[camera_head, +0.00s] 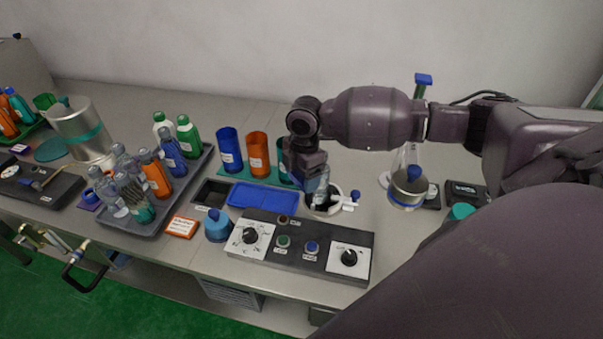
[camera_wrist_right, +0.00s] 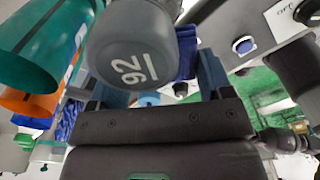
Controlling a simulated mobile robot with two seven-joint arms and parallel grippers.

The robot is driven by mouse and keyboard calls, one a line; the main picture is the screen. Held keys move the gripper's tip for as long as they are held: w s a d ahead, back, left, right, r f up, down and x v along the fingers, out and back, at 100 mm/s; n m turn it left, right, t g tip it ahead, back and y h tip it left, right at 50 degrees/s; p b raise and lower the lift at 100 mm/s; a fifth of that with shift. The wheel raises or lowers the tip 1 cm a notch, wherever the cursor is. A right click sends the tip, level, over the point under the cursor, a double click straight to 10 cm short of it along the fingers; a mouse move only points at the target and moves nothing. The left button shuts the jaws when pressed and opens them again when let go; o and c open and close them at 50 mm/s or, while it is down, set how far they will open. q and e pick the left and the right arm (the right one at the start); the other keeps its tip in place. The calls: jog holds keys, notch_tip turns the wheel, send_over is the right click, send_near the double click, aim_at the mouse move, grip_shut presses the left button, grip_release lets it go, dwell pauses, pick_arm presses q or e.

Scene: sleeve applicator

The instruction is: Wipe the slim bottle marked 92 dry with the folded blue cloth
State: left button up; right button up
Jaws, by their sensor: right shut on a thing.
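The slim bottle marked 92 is grey, and its base with the number fills the upper middle of the right wrist view (camera_wrist_right: 130,62). My right gripper (camera_head: 310,176) is shut on it. In the head view, a small grey part of the bottle (camera_head: 322,190) shows below the fingers, over a white ring-shaped cup (camera_head: 336,208); I cannot tell whether it is inside or above. A flat blue rectangle (camera_head: 257,197), seemingly the folded blue cloth, lies on the bench left of the gripper, apart from the bottle. My left gripper is not in view.
A control panel (camera_head: 300,256) with knobs and buttons stands in front. Blue (camera_head: 230,150) and orange (camera_head: 257,153) cups stand behind the cloth. A grey tray (camera_head: 180,202) of several bottles is at left. A glass flask (camera_head: 407,188) stands at right, near my arm.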

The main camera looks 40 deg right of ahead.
jog(key=shift+f+b, duration=0.55)
jog(key=shift+f, duration=1.75)
jog(key=shift+r, duration=0.15)
jog(key=shift+r+p, duration=0.75)
jog(key=shift+r, duration=0.05)
jog(key=shift+r+p, duration=1.5)
jog(key=shift+f, duration=0.1)
